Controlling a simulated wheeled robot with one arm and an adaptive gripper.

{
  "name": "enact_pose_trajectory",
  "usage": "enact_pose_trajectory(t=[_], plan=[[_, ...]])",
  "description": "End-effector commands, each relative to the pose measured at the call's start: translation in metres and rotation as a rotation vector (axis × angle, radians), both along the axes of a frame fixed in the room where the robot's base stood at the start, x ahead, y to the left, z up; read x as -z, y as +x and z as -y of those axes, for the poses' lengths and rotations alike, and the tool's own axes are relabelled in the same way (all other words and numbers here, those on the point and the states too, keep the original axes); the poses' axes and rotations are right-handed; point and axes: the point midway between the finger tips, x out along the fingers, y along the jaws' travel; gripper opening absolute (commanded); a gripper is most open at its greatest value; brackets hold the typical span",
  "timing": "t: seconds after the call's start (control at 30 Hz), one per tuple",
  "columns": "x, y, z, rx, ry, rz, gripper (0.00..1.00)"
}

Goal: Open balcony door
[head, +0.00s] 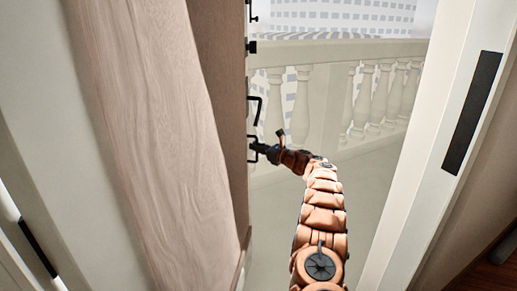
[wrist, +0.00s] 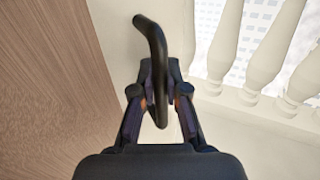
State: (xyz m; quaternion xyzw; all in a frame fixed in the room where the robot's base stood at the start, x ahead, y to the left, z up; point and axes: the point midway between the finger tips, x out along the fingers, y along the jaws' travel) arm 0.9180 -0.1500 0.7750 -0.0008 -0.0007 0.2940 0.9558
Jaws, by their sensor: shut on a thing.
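The balcony door (head: 140,120) is a wood-grained panel on the left in the head view, standing open with a wide gap to its right. Its wood face also shows on the left in the wrist view (wrist: 60,80). A dark bent handle (wrist: 150,35) rises between my gripper's fingers in the wrist view. My gripper (wrist: 158,95) is shut on this handle, with one finger on each side of it. In the head view, my gripper (head: 262,149) reaches the door's right edge; the exact contact is small there. A black handle part (head: 257,108) shows just above it.
A pale balustrade (head: 330,95) bounds the balcony beyond the gap. The pale balcony floor (head: 385,185) looks clear. A white frame (head: 425,150) with a black plate (head: 472,112) stands on the right. A light wall (head: 45,140) stands at the far left.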

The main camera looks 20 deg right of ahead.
Motion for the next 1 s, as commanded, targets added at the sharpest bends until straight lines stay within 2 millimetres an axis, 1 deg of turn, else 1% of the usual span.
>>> enact_pose_trajectory(t=[0.03, 0.5, 0.53, 0.77, 0.8, 1.0], plan=[[0.0023, 0.0008, -0.001, 0.0, 0.0, -0.004, 0.0], [0.0023, 0.0019, -0.0006, 0.002, 0.001, -0.003, 0.0], [0.0023, 0.0019, -0.0006, 0.002, 0.0, -0.004, 0.14], [0.0013, 0.0019, 0.0004, 0.004, 0.0, -0.001, 0.38], [0.0012, 0.002, 0.0006, 0.004, 0.0, -0.001, 0.39], [0.0007, 0.0019, 0.0009, 0.005, 0.0, -0.001, 0.39]])
